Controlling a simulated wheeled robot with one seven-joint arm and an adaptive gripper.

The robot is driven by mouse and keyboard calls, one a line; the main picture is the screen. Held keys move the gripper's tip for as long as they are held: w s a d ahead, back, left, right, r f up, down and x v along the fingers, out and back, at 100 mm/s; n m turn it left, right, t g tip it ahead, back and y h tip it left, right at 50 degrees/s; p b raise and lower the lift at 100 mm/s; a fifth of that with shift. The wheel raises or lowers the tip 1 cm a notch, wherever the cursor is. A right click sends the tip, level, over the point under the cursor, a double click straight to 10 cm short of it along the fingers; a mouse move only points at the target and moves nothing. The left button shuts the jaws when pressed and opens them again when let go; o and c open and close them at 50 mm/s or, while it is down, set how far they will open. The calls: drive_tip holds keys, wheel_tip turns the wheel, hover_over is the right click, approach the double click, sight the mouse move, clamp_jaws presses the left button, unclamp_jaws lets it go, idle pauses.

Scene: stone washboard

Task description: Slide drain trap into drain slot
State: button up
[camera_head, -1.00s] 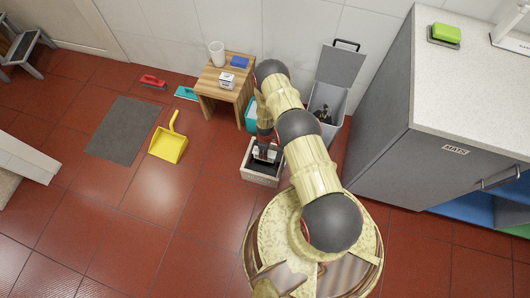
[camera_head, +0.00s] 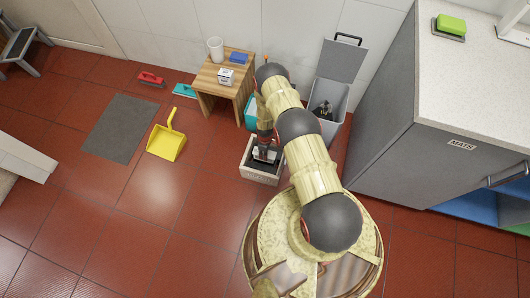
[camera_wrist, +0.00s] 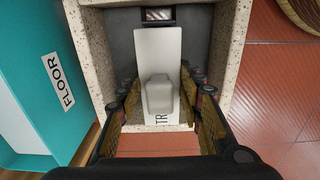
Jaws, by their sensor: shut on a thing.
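The drain trap (camera_wrist: 158,52) is a white plate with a raised grip block in its middle and black letters starting "TR", partly covered. It lies over the dark floor of a speckled stone basin (camera_wrist: 92,55). My gripper (camera_wrist: 160,88) is shut on the trap, with a finger along each side. The drain slot (camera_wrist: 158,14) appears as a small dark opening at the basin's far wall, just beyond the trap's far end. I cannot tell whether the trap's end enters it. In the head view, my gripper (camera_head: 264,149) reaches down into the basin (camera_head: 258,177).
A teal box labelled FLOOR (camera_wrist: 35,75) stands left of the basin. A wooden stool (camera_head: 206,84) and a lidded grey bin (camera_head: 335,98) stand behind it. A grey cabinet (camera_head: 385,130) is at right. Red floor left of the basin is clear up to the yellow dustpan (camera_head: 165,145).

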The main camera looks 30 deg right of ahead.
drive_tip(key=shift+f, duration=0.7)
drive_tip(key=shift+f, duration=3.4)
idle(1.0)
drive_tip(key=o, duration=1.2)
drive_tip(key=shift+o, duration=0.8)
wheel_tip(320, 180, up, 12)
drive_tip(key=shift+s, duration=0.1)
